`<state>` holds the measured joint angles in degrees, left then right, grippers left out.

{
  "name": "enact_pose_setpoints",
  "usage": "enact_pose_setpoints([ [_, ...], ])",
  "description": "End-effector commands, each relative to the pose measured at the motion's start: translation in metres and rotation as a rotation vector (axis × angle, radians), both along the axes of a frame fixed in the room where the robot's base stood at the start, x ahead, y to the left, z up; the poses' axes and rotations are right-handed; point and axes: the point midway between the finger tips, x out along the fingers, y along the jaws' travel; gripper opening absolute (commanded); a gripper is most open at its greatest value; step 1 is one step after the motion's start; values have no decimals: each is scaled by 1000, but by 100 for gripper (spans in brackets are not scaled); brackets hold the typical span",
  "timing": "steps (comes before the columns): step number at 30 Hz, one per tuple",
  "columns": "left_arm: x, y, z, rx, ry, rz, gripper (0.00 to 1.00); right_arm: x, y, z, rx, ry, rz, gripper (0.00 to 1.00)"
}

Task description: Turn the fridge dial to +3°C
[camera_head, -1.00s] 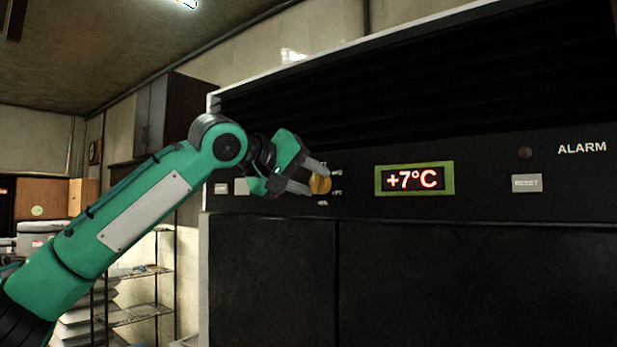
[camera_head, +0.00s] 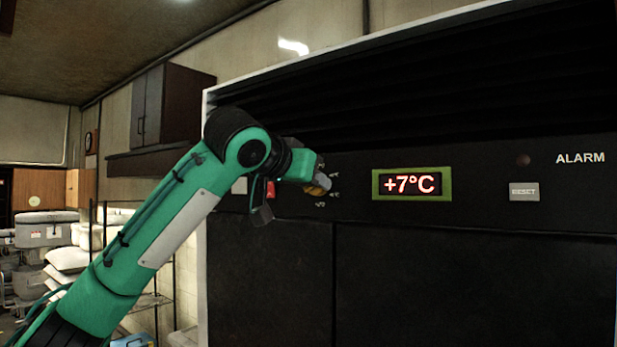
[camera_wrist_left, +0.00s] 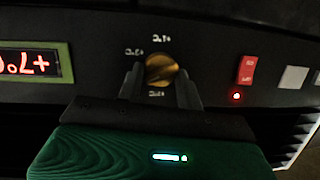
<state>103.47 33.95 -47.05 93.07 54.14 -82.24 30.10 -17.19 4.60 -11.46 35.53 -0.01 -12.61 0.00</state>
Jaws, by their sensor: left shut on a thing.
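The fridge dial (camera_head: 319,184) is a round brass-coloured knob on the black front panel, partly hidden by my left gripper (camera_head: 310,178) in the head view. The left wrist view shows the dial (camera_wrist_left: 161,69) between the two fingers of my left gripper (camera_wrist_left: 160,85), which is shut on it. Small white temperature marks stand around the dial and are too blurred to read surely. The display (camera_head: 412,184) in its yellow-green frame reads +7°C in red; it shows upside down in the wrist view (camera_wrist_left: 25,63). My right gripper is not in view.
A reset button (camera_head: 524,191) and a dark alarm lamp (camera_head: 523,159) are at the right of the panel. Shelves and boxes (camera_head: 47,229) stand at the left.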

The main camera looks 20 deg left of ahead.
Motion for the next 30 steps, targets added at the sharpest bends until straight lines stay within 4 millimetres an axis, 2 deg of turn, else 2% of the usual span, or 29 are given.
enact_pose_setpoints([
  [1, 0, -3, -5, 45, -5, -2, 14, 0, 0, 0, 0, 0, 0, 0],
  [18, 0, -6, -10, 553, -188, -3, 14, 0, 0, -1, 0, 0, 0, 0],
  [30, 0, -7, -12, 839, -293, -5, 14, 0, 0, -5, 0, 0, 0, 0],
])
